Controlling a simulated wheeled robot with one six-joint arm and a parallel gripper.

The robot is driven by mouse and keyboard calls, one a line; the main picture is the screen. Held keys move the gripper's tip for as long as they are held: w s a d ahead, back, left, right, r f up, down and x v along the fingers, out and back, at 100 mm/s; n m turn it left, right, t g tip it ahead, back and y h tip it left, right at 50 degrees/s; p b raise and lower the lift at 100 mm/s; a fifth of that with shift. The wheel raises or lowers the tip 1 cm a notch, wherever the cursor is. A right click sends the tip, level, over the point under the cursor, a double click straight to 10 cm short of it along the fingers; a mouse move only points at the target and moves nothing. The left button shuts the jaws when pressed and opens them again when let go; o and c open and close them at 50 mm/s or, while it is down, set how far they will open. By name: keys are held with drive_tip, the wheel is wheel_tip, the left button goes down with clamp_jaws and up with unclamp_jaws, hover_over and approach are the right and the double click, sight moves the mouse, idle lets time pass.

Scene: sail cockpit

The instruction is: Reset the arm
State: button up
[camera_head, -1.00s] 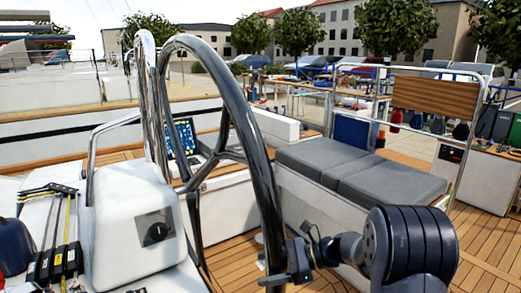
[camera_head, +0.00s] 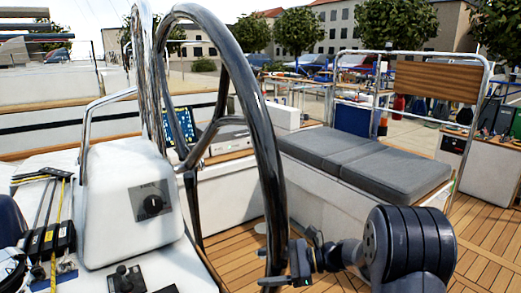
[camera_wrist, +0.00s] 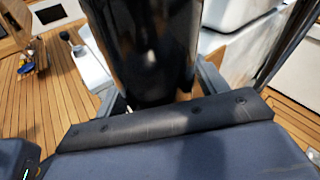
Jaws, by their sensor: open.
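My gripper (camera_head: 288,268) is at the lower middle of the head view, at the end of my folded arm. It overlaps the lower part of the dark, shiny steering wheel rim (camera_head: 262,140). In the wrist view, the wheel rim (camera_wrist: 145,45) fills the upper middle, directly ahead of the palm. Parts of the two fingers show on either side of it. The jaws are open and hold nothing fast. I cannot tell whether they touch the rim, and the fingertips are largely hidden behind it.
A white pedestal (camera_head: 128,208) with a black knob stands left of the wheel. Tools, including a tape measure (camera_head: 58,210), lie on the white surface at the left. A grey cushioned bench (camera_head: 365,165) stands right of the wheel. Wooden deck (camera_head: 490,235) is clear at the right.

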drive_tip(key=shift+y, duration=0.3)
drive_tip(key=f+b, duration=0.2)
drive_tip(key=f, duration=0.1)
drive_tip(key=f+b, duration=0.2)
drive_tip(key=shift+w+a, duration=0.15)
drive_tip(key=shift+w, duration=0.1)
drive_tip(key=f+b, duration=0.3)
drive_tip(key=w+a+f+n+y+b, duration=0.1)
drive_tip(key=f+b, duration=0.3)
drive_tip(key=w+f+n+b, duration=0.1)
drive_tip(key=f+b, duration=0.3)
drive_tip(key=shift+w+a, duration=0.25)
drive_tip(key=shift+a, duration=0.1)
drive_tip(key=shift+w+a+f+y+b, duration=0.2)
drive_tip(key=shift+f+b, duration=0.25)
drive_tip(key=shift+b, duration=0.15)
drive_tip(key=shift+w+a+f+y+b, duration=0.1)
drive_tip(key=shift+w+f+b, duration=0.1)
drive_tip(key=shift+f+b, duration=0.3)
